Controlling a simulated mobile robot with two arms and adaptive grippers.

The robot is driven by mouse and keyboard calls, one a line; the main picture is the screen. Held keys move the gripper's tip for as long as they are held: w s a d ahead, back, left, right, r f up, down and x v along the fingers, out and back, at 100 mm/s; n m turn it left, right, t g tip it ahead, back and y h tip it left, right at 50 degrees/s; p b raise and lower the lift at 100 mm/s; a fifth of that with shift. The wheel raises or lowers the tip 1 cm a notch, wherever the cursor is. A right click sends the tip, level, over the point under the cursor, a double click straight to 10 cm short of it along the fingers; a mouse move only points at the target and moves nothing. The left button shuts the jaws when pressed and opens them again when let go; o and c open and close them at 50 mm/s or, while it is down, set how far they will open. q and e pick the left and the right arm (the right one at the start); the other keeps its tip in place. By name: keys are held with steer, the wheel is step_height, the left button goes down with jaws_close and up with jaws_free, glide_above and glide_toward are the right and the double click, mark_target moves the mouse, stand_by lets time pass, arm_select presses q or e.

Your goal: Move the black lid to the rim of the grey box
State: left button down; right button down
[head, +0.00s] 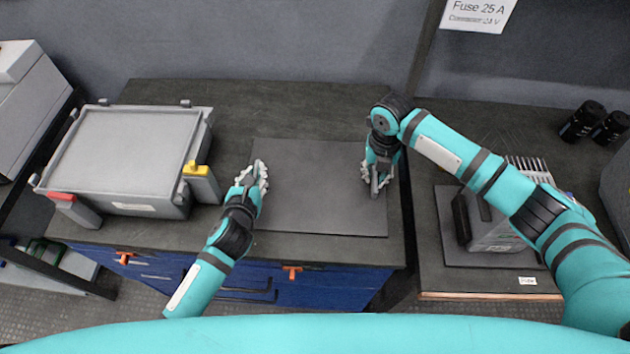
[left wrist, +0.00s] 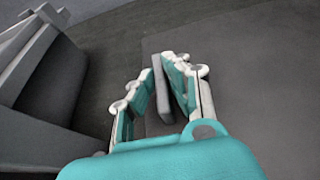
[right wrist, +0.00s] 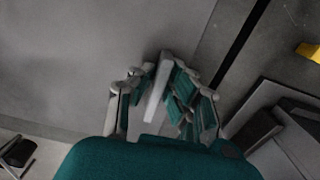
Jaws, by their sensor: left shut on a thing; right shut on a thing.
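The black lid (head: 315,190) is a flat dark panel in the middle of the worktop. It also shows in the left wrist view (left wrist: 245,80) and the right wrist view (right wrist: 75,60). My left gripper (head: 259,176) is shut on an upright grip at its left edge. My right gripper (head: 376,184) is shut on a similar grip at its right edge. Whether the lid touches the worktop I cannot tell. The grey box (head: 125,202) stands to the left of the lid, with a pale grey top inside its raised rim.
A red-topped block (head: 78,212) and a yellow-topped block (head: 202,185) stand against the box. Blue drawers (head: 330,285) are below the worktop (head: 210,92). A gap separates it from the right bench, which holds a finned grey unit (head: 490,232) and black cylinders (head: 582,122).

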arm_select(q)
steer(key=shift+r, duration=0.1)
arm_select(e)
steer(key=shift+r, duration=0.15)
